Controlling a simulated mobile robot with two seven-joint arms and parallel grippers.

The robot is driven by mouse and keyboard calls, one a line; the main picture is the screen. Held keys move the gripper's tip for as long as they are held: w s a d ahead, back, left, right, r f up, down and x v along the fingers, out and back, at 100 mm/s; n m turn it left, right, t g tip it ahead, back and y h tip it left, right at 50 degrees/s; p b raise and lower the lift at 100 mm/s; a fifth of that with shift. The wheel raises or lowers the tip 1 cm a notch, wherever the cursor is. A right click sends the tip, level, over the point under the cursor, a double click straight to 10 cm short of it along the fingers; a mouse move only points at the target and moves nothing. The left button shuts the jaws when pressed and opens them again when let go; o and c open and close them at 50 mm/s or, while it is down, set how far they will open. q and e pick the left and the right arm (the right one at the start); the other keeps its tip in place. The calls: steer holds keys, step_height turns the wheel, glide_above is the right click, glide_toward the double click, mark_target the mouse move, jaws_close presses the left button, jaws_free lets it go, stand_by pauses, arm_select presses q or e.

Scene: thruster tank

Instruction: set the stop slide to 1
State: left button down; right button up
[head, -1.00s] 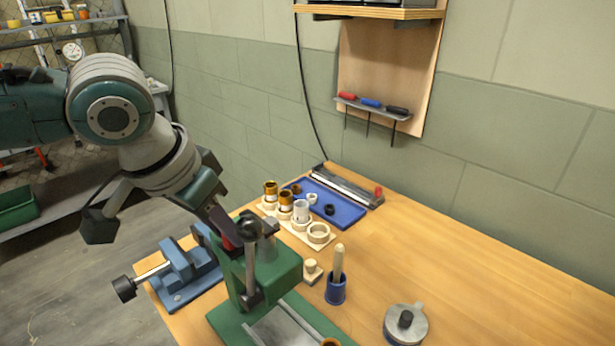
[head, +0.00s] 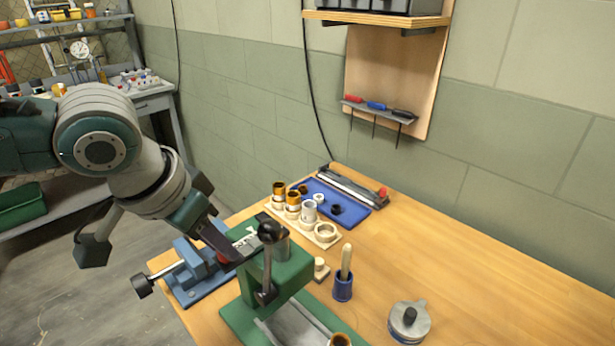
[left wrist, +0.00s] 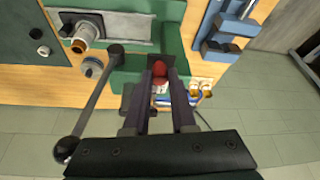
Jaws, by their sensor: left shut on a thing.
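The green press (head: 285,262) stands at the table's front left, with a dark ball-ended lever (head: 268,232). A pale strip with dark marks (head: 243,240) shows at its top left; I cannot read its numbers. A red knob (head: 226,260), which looks like the stop slide's, sits at my left gripper (head: 222,250). In the left wrist view the red knob (left wrist: 159,71) lies between the fingertips of my left gripper (left wrist: 160,80), shut on it. The fingers partly hide the knob and the slide. My right gripper is in neither view.
A blue vise (head: 200,272) stands just left of the press. Behind it are a pale holder with rings (head: 327,234) and a blue tray (head: 352,211). A blue cup with a wooden-handled tool (head: 343,287) and a round grey piece (head: 409,321) stand right. The right table is clear.

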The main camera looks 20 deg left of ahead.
arm_select(q)
steer(key=shift+s, duration=0.1)
steer(key=c, duration=0.7)
jaws_free()
steer(key=shift+c, duration=0.2)
steer(key=v, duration=0.9)
steer(key=shift+r, duration=0.4)
steer(key=shift+s+a, duration=0.1)
steer(key=shift+s, duration=0.05)
